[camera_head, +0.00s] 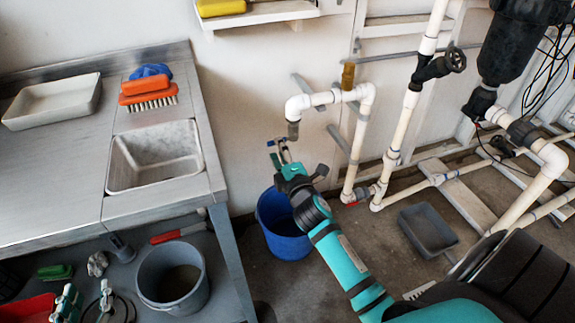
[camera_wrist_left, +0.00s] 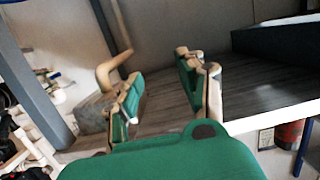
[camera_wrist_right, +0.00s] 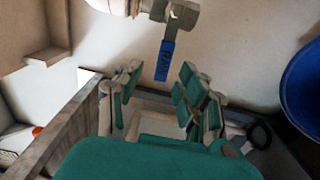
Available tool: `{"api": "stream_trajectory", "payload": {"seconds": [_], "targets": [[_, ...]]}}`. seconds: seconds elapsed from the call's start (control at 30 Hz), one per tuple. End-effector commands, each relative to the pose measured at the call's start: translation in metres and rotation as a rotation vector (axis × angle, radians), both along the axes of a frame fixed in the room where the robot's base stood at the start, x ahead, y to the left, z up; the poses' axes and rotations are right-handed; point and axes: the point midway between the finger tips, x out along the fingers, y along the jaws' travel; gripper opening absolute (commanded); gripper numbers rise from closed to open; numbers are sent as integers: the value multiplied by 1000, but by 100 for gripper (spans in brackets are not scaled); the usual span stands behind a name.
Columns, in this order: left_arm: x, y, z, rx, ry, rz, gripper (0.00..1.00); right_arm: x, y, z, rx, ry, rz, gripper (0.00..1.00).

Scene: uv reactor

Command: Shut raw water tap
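The raw water tap (camera_wrist_right: 183,17) shows at the top of the right wrist view, with its blue lever (camera_wrist_right: 166,60) marked "RAW" pointing down. In the head view, the lever (camera_head: 271,143) is a small blue piece below the pipe end. My right gripper (camera_wrist_right: 160,82) is open, with one finger on each side of the lever's lower end in the picture. I cannot tell whether they touch. In the head view, my right gripper (camera_head: 283,152) is just under the pipe outlet. My left gripper (camera_wrist_left: 158,75) is open and empty, low at the left by the bench's lower shelf.
A blue bucket (camera_head: 283,226) stands on the floor below the tap. White pipes (camera_head: 361,130) run along the wall to the right. The metal bench (camera_head: 52,180) with its sink (camera_head: 155,158) fills the left. A grey bucket (camera_head: 172,276) stands on the lower shelf.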

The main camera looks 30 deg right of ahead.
Motion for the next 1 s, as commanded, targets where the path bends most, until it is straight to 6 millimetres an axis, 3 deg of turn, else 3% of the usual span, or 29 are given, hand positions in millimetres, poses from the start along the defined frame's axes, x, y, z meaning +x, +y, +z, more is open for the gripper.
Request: {"api": "stream_trajectory", "payload": {"seconds": [0.1, 0.3, 0.5, 0.73, 0.87, 1.0], "targets": [[0, 0, 0, 0, 0, 0, 40, -28, 7, -2, 3, 3, -1, 39], [0, 0, 0, 0, -1, 1, 40, -60, 14, -1, 4, 2, -2, 39], [0, 0, 0, 0, -1, 1, 40, -73, 17, -1, 2, 2, -2, 39], [0, 0, 0, 0, -1, 1, 40, -74, 17, -1, 2, 1, -1, 39], [3, -1, 2, -4, -24, 0, 40, -74, 17, -4, -17, 1, -3, 25], [17, -6, 25, -39, -191, -8, 40, -74, 10, -18, -167, 1, -16, 7]]}}
